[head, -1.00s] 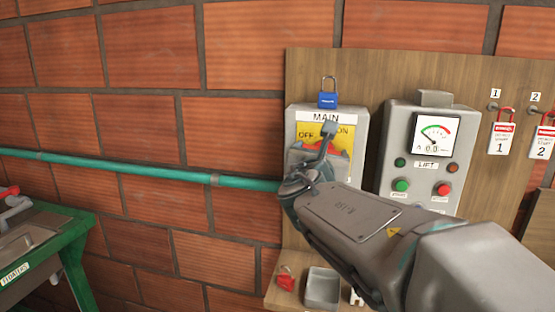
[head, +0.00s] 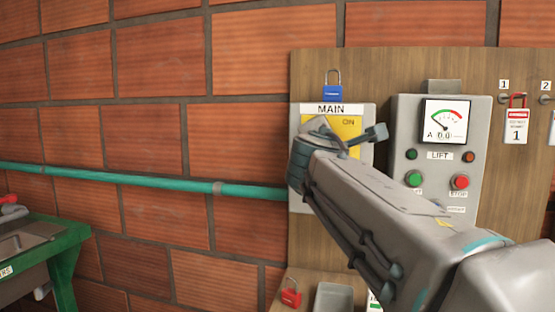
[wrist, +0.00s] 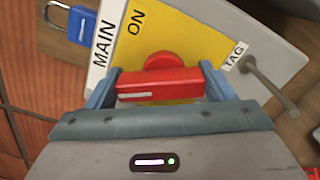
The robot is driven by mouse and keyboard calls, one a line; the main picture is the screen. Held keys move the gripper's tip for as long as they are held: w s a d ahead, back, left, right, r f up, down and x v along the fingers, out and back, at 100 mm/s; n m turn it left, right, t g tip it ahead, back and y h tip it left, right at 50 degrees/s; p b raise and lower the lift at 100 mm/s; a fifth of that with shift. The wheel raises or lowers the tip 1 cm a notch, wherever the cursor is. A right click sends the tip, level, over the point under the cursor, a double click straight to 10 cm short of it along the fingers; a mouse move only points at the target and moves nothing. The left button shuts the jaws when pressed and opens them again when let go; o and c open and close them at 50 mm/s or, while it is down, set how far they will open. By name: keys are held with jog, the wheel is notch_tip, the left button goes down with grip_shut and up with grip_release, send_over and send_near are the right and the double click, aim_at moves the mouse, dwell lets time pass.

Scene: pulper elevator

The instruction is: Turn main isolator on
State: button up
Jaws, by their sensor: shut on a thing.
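The main isolator is a grey box with a yellow plate (head: 348,124) under a MAIN label, left on the wooden board. My gripper (head: 347,138) is in front of it and hides the OFF side and the handle in the head view. In the wrist view, my gripper (wrist: 160,84) has one finger at each end of the red handle (wrist: 160,85) and is shut on it. The white mark on the handle points roughly towards the MAIN label (wrist: 107,42). The ON label (wrist: 136,21) lies off to one side of that line.
A blue padlock (head: 333,91) is above the isolator. The LIFT box (head: 400,150) with gauge and buttons stands close on the right, behind my arm. A red padlock (head: 291,293) and a grey tray (head: 333,298) are below. A teal pipe (head: 150,181) runs along the wall.

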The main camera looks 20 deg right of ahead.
jog(key=m+b, duration=0.3)
jog(key=shift+f, duration=0.1)
jog(key=shift+r+m+b, duration=0.2)
jog(key=shift+m+b, duration=0.75)
jog(key=shift+m, duration=0.35)
jog(key=shift+s+r, duration=0.1)
